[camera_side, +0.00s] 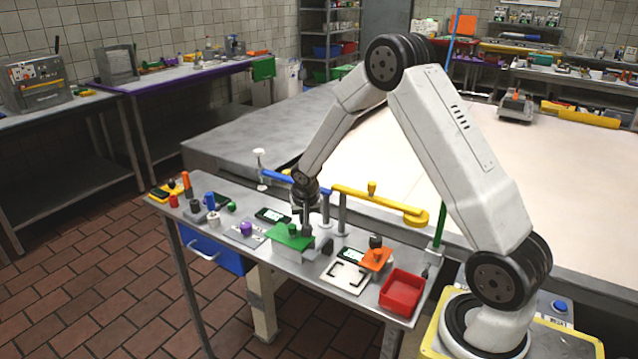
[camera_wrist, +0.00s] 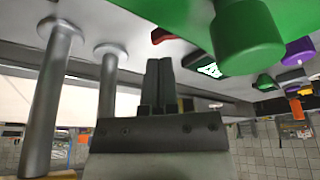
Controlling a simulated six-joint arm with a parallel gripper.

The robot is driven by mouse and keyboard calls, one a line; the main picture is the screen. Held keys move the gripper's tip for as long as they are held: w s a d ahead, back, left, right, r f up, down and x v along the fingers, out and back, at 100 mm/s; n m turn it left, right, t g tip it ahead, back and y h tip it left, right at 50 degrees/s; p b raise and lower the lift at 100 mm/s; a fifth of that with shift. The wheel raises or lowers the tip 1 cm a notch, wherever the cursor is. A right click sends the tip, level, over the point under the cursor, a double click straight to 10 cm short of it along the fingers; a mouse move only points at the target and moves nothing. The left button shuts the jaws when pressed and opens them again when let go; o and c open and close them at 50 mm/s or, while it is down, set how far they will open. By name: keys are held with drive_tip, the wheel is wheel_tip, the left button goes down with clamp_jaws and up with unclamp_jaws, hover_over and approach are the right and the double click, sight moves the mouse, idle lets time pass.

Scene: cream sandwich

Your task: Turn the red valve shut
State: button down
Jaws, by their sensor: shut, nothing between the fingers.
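I cannot clearly pick out a red valve in either view. A small red piece (camera_wrist: 165,36) shows in the wrist view beyond my fingertips, partly hidden by the green block; I cannot tell what it is. A blue pipe (camera_side: 283,178) and a yellow pipe (camera_side: 385,200) run on grey posts along the bench's back. The yellow pipe has a yellow knob (camera_side: 371,188) on top. My gripper (camera_side: 306,232) points down just behind the green block (camera_side: 293,237). In the wrist view its two dark fingers (camera_wrist: 160,65) are together and empty.
The green block with its round knob (camera_wrist: 247,38) stands close beside my fingers. Two grey posts (camera_wrist: 107,85) are close on the other side. A red tray (camera_side: 402,292), an orange block (camera_side: 375,260) and a purple knob (camera_side: 246,228) are also on the crowded bench (camera_side: 340,302).

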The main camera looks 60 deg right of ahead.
drive_tip(key=shift+x, duration=1)
drive_tip(key=shift+s+a+m, duration=0.3)
drive_tip(key=shift+m, duration=0.3)
drive_tip(key=shift+s, duration=0.1)
drive_tip(key=m, duration=0.2)
drive_tip(key=m+g, duration=0.1)
drive_tip(key=m, duration=0.1)
drive_tip(key=a+m+g+h, duration=0.1)
drive_tip(key=m, duration=0.1)
drive_tip(key=shift+s+f, duration=0.15)
drive_tip(key=shift+s, duration=0.1)
